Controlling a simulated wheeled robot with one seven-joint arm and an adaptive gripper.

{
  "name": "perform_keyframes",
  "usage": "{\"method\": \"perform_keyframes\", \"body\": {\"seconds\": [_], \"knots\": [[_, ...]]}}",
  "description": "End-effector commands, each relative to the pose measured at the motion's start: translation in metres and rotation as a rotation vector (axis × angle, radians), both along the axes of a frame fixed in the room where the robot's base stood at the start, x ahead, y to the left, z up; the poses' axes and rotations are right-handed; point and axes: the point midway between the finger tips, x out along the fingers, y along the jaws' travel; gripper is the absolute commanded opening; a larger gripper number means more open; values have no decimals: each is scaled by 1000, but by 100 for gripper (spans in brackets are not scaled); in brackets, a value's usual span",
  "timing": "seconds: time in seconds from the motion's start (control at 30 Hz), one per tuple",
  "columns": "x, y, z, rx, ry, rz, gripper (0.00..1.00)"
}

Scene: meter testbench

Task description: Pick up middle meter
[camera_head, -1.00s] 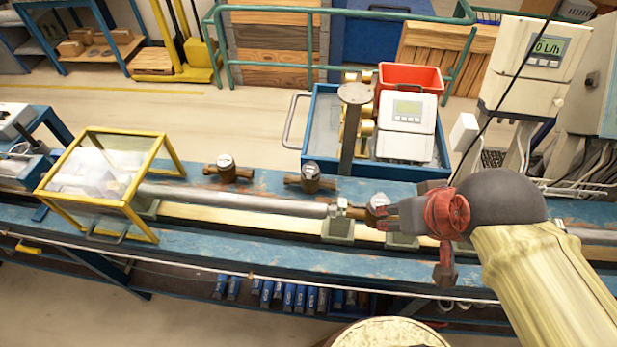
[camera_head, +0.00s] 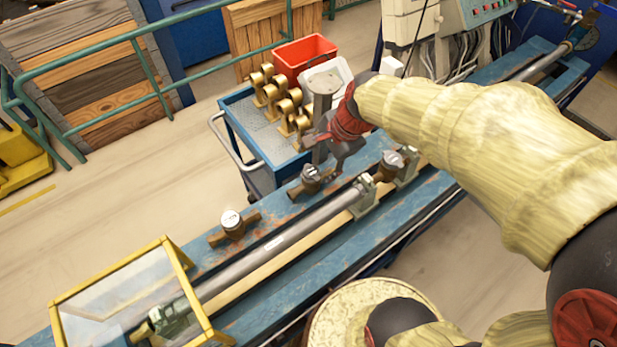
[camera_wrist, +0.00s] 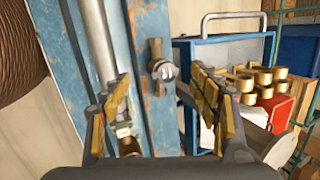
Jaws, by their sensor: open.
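The middle meter (camera_head: 311,180), a brown body with a pale round dial, rests on the blue bench between two others. In the wrist view it (camera_wrist: 158,66) lies ahead of the fingertips, between the lines of the two fingers and apart from them. My gripper (camera_head: 335,150) is open and empty, at the upper right of this meter in the head view. Its spread fingers show in the wrist view (camera_wrist: 162,88). Another brown meter (camera_head: 232,224) lies on the bench to the left. A third meter (camera_head: 391,165) sits in the pipe line to the right.
A steel pipe (camera_head: 285,238) runs along the blue bench (camera_head: 265,225). A yellow-framed clear box (camera_head: 125,300) stands over its left end. Behind the bench is a blue trolley (camera_head: 240,125) with brass fittings (camera_head: 285,105) and a red bin (camera_head: 305,58).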

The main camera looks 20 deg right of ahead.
Motion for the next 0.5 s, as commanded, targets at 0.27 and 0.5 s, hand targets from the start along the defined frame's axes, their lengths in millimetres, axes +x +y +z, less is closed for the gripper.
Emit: {"method": "perform_keyframes", "body": {"seconds": [0.27,0.5], "knots": [[55,-21,-80,285,238,-703,67],[65,-24,-110,343,291,-872,67]]}}
